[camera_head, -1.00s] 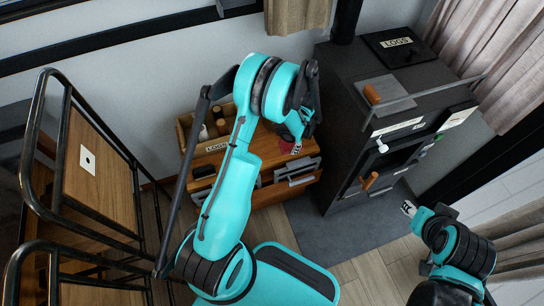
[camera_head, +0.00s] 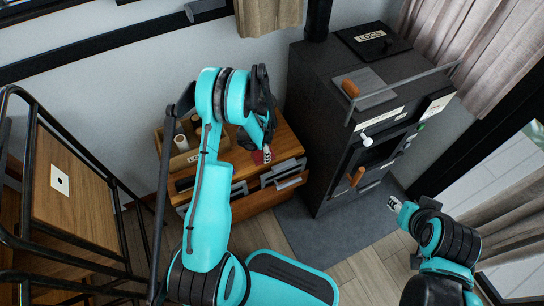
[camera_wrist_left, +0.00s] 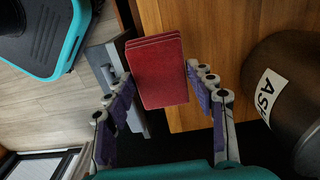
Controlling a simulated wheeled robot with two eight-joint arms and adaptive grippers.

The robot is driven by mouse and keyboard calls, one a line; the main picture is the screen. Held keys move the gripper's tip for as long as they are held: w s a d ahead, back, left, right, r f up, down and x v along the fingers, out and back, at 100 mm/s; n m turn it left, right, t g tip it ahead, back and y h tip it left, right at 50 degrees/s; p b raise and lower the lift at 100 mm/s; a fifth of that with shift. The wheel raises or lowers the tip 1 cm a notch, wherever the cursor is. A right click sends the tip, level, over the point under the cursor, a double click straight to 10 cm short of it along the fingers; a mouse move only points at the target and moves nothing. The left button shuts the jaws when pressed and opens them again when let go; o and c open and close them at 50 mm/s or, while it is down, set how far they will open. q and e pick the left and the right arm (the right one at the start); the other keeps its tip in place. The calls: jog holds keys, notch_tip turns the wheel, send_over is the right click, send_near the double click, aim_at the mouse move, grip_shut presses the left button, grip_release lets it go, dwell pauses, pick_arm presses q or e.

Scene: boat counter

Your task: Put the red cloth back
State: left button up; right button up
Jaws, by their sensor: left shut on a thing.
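The red cloth (camera_wrist_left: 160,72) is a folded flat rectangle between the fingers of my left gripper (camera_wrist_left: 160,75) in the left wrist view. The fingers press on its two sides, so the gripper is shut on it. In the head view only a small red part of the cloth (camera_head: 258,157) shows beside my left gripper (camera_head: 266,150), over the front right part of the wooden cabinet top (camera_head: 285,140). I cannot tell whether the cloth touches the wood. My right gripper (camera_head: 394,204) is small at the right of the head view, away from the cabinet; its jaws are unclear.
A wooden crate (camera_head: 195,158) with jars stands on the cabinet's left part. A dark stove (camera_head: 325,100) stands right of the cabinet. A dark container labelled ASH (camera_wrist_left: 290,75) is close to the right finger. A black-framed wooden rack (camera_head: 75,190) stands at left.

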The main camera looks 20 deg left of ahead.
aim_at(256, 154)
pick_arm(q)
jog(key=a+f, duration=0.1)
jog(key=a, duration=0.1)
jog(key=a+f+b, duration=0.1)
jog(key=shift+w+a+f, duration=0.3)
jog(key=shift+w+a, duration=0.1)
notch_tip(256, 154, down, 3)
jog(key=shift+r+b, duration=0.2)
jog(key=shift+b, duration=0.65)
jog(key=shift+f, duration=0.35)
jog(key=o, duration=1)
